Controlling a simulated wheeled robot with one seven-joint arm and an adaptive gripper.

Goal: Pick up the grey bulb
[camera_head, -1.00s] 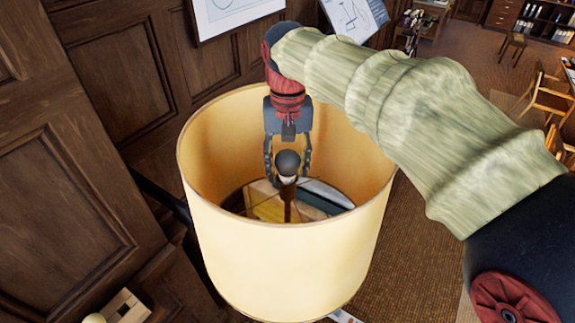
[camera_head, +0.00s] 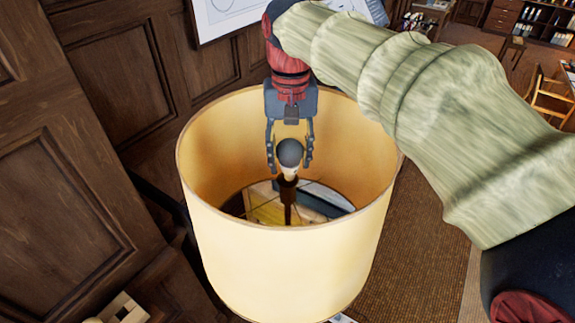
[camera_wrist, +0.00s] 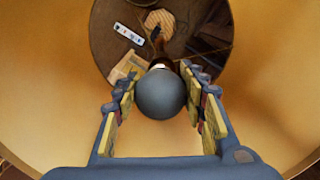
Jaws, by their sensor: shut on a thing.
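The grey bulb (camera_head: 290,153) has a round grey top and a pale lower part, and it stands upright inside a large cream lampshade (camera_head: 290,268). Below it is a dark brown stem; I cannot tell whether the bulb's base still touches it. My gripper (camera_head: 288,167) reaches down into the shade from above, shut on the bulb with one finger on each side. In the wrist view the bulb (camera_wrist: 161,95) sits between the padded fingers, and its base is mostly hidden behind the round top.
The shade's wall surrounds my gripper on all sides. Dark wood panelling (camera_head: 110,90) stands close behind and to the left. A drawing board (camera_head: 225,12) hangs at the top. A wooden chair (camera_head: 550,95) is far right on open brown floor.

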